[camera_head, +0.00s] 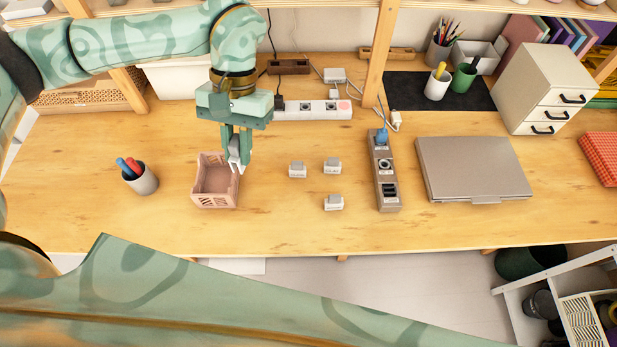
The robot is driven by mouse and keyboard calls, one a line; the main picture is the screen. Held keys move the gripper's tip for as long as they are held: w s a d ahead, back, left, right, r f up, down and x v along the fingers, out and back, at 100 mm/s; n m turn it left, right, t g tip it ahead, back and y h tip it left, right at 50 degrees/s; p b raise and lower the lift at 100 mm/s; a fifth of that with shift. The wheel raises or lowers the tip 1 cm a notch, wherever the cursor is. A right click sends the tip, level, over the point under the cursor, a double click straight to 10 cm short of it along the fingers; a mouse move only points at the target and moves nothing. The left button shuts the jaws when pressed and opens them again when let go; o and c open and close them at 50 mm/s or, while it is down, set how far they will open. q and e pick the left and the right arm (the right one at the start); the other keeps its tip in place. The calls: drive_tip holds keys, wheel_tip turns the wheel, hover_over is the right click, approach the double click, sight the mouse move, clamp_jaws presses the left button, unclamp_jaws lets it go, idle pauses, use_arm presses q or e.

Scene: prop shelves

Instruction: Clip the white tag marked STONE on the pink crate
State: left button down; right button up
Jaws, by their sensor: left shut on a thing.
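The pink crate (214,202) stands on the wooden table, left of the middle, with its open top facing up. My left gripper (236,160) points down at the crate's right wall. It is shut on a white tag (234,152), which hangs at the rim of that wall. I cannot tell whether the tag touches or straddles the rim, and its marking is not readable. Three other white tags lie on the table to the right: one tag (297,170), a second tag (332,166) and a third tag (333,203). Their lettering is too small to read. My right gripper is not in view.
A pen cup (145,183) stands left of the crate. A white power strip (305,112) lies behind it. A grey socket strip (386,180) and a closed laptop (472,167) lie to the right. A wooden shelf post (379,55) rises at the back. The front table strip is clear.

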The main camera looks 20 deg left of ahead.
use_arm(q)
drive_tip(key=s+a+f+n+h, duration=0.15)
drive_tip(key=s+f+n, duration=0.35)
drive_tip(key=s+f, duration=0.9)
drive_tip(key=w+d+f+n+t+h, duration=0.3)
drive_tip(key=w+d+n+t, duration=0.3)
drive_tip(key=n, duration=1)
drive_tip(key=shift+d, duration=0.7)
drive_tip(key=shift+w, duration=0.25)
